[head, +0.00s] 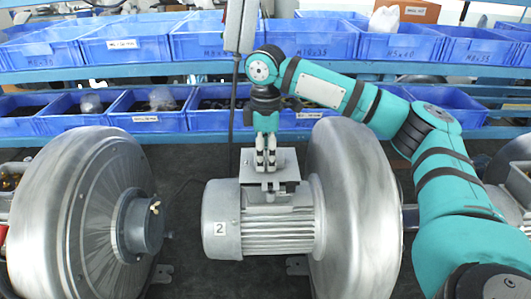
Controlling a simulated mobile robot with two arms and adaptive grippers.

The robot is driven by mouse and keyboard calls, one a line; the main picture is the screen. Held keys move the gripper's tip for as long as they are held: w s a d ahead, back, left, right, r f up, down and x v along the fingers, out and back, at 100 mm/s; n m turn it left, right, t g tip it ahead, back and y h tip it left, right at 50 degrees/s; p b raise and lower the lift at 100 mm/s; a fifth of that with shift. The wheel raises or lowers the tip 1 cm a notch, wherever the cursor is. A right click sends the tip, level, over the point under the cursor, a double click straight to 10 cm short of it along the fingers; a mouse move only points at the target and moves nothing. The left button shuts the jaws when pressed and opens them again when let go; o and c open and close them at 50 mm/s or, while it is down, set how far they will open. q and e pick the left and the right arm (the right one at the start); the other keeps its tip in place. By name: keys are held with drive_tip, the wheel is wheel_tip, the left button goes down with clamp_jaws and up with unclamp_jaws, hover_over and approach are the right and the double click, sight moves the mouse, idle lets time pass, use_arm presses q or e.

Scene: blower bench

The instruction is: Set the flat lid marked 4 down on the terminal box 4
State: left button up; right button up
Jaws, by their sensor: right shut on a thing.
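My right gripper (265,168) points straight down over the middle motor and is shut on a flat grey metal plate (287,160), which seems to be the lid. No number can be read on the plate. Below it is the grey terminal box (270,195) on top of the motor, mostly covered by the plate. I cannot tell whether plate and box touch. The motor (265,232) carries a label reading 2 (220,228); no label reading 4 shows. My left gripper is not in view.
A large round blower housing (350,210) stands right of the motor, and another blower (85,215) stands at the left. Behind them, blue bins (125,45) fill two shelf rows. A dark cable (234,110) hangs behind the gripper.

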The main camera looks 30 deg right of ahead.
sight(266, 155)
drive_tip(key=shift+f, duration=0.5)
idle(0.6)
drive_tip(key=o, duration=1.3)
drive_tip(key=shift+o, duration=0.2)
wheel_tip(266, 155, up, 12)
